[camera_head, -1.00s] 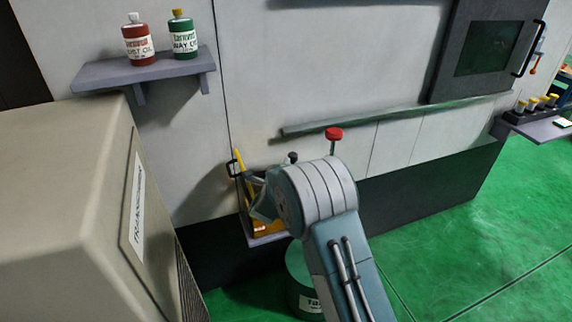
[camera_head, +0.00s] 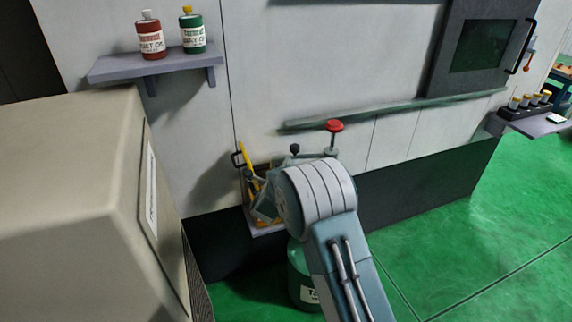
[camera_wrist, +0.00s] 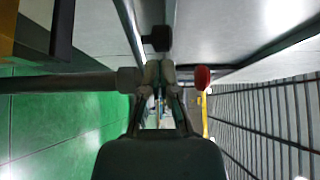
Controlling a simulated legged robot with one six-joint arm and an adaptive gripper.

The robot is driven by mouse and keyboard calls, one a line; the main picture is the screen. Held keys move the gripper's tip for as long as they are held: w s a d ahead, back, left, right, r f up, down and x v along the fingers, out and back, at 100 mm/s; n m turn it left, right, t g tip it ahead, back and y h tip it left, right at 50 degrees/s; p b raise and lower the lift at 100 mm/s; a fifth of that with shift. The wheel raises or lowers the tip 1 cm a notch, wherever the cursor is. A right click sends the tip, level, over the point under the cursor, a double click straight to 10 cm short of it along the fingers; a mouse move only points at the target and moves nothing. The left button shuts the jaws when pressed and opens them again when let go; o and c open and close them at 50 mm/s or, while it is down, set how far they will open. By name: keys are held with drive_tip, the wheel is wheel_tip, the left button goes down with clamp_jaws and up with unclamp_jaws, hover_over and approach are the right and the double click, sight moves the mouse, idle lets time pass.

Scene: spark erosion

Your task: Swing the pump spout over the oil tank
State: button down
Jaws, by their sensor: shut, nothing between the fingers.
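A red knob (camera_head: 335,126) on a short stem and a black knob (camera_head: 295,149) rise behind my arm; they look like parts of the pump. In the wrist view the red knob (camera_wrist: 203,78) is right of my gripper (camera_wrist: 158,72), and the black knob (camera_wrist: 156,39) is just beyond the fingertips. A grey pipe (camera_wrist: 65,83), perhaps the spout, comes in from the left up to the fingers; I cannot tell whether it touches. The fingers are together and hold nothing. My arm hides them in the head view. A green labelled drum (camera_head: 302,272) stands below; I cannot tell which thing is the oil tank.
A beige cabinet (camera_head: 75,160) fills the left side close by. A grey machine wall (camera_head: 320,60) with a long rail (camera_head: 395,112) stands behind. A wall shelf (camera_head: 115,68) holds a red bottle (camera_head: 151,38) and a green bottle (camera_head: 193,33). The green floor (camera_head: 475,250) at right is clear.

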drive_tip(key=s+a, duration=0.1)
drive_tip(key=a, duration=0.8)
drive_tip(key=shift+a, duration=0.2)
drive_tip(key=shift+d, duration=0.1)
